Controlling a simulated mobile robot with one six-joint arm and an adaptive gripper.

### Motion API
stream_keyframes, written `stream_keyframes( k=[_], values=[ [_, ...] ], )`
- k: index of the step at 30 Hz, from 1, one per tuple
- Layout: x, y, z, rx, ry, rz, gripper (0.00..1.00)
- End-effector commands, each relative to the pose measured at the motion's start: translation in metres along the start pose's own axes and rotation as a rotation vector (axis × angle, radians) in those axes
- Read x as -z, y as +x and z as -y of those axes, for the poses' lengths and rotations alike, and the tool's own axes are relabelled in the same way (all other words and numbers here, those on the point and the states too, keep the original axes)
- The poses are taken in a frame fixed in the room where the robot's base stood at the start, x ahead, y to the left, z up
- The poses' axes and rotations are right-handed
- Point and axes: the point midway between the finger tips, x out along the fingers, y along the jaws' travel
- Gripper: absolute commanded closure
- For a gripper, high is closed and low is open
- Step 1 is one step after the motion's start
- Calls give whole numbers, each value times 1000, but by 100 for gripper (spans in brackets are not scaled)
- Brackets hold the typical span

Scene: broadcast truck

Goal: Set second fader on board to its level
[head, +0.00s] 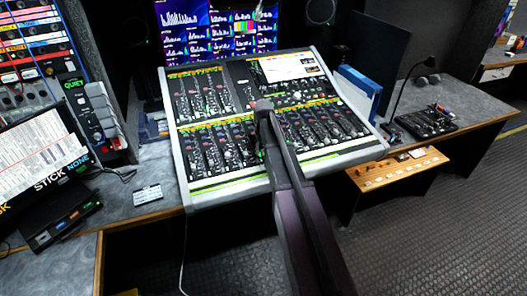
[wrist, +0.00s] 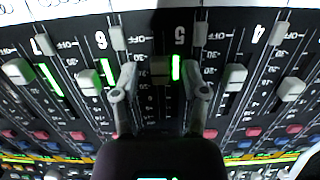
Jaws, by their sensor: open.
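The mixing board (head: 185,170) lies sloped on the desk in the head view, with rows of faders. In the wrist view, a dark olive fader cap (wrist: 161,70) sits beside a green-lit bar, near an upside-down 5. My gripper (wrist: 160,90) is open, with one finger on each side of this cap. Gaps show between the cap and both fingers. Pale fader caps stand on both sides, one on the left (wrist: 89,81) and one on the right (wrist: 235,77). My arm hides part of the board in the head view. I cannot tell which fader is the second.
Neighbouring caps stand close outside both fingers. Screens (head: 215,30) stand behind the board. A laptop-like display (head: 40,160) is on the left, and a small black panel (head: 427,122) with a gooseneck is on the right desk. A wooden drawer or shelf (head: 400,170) juts out at right.

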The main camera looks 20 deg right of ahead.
Motion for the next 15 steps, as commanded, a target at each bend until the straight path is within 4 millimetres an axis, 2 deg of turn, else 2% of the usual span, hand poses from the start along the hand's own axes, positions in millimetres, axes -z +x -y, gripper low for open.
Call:
stream_keyframes(
  k=[4, 9, 10, 15],
  values=[
    [0, 0, 0, 0, 0, 0, 43],
    [0, 0, 0, 0, 0, 0, 93],
    [0, 0, 0, 0, 0, 0, 100],
    [0, 0, 0, 0, 0, 0, 100]
  ],
)
